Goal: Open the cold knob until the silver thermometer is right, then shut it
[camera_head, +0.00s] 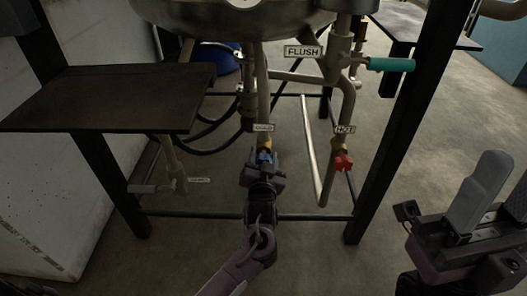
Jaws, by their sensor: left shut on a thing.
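The cold knob (265,156) is blue and sits at the lower end of a pipe under the steel vessel, below a small label too blurred to read. My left gripper (264,163) reaches up from below and is shut on this knob, hiding part of it. My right gripper (502,188) is at the lower right, its two grey fingers apart and empty, away from the pipes. No silver thermometer can be made out; a small pale round piece (243,3) on the vessel is cut by the top edge, and I cannot tell what it is.
A red knob (343,163) under the HOT label (344,129) is right of the blue one. A teal handle (390,65) sits beside the FLUSH label (303,51). A dark shelf (110,95) and black frame legs (400,130) flank the pipes. Bare floor lies in front.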

